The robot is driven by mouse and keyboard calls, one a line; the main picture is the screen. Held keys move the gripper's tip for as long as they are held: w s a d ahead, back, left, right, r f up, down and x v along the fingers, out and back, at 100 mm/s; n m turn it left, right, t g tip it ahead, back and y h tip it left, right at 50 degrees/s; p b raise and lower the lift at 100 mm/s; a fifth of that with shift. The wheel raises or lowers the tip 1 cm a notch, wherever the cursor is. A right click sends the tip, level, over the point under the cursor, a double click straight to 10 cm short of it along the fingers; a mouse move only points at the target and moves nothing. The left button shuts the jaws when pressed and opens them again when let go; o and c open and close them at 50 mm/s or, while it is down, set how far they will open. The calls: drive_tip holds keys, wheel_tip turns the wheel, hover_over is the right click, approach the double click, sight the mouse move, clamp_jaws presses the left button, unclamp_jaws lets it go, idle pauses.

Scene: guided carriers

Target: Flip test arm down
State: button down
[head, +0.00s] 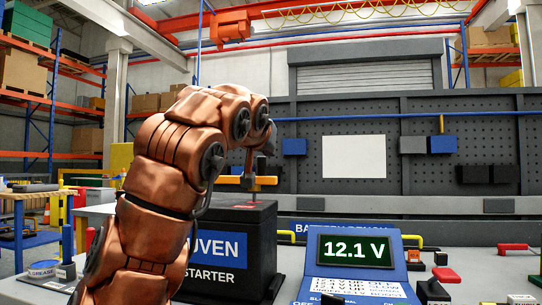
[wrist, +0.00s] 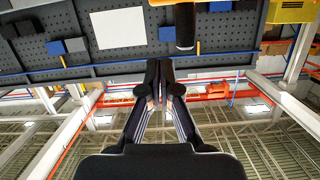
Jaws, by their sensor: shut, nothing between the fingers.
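A yellow-orange bar (head: 265,181), which looks like the test arm, shows level just above the dark battery (head: 235,245) in the head view.
A blue tester (head: 362,262) reading 12.1 V stands right of the battery. Several small blocks and a red handle (head: 512,247) lie on the bench at the right. A pegboard wall with a white sheet (head: 354,156) stands behind. My arm hides the battery's left side.

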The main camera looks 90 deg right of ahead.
drive_tip(key=shift+p+v, duration=0.3)
drive_tip(key=shift+v, duration=2.2)
drive_tip(key=shift+r, duration=0.1)
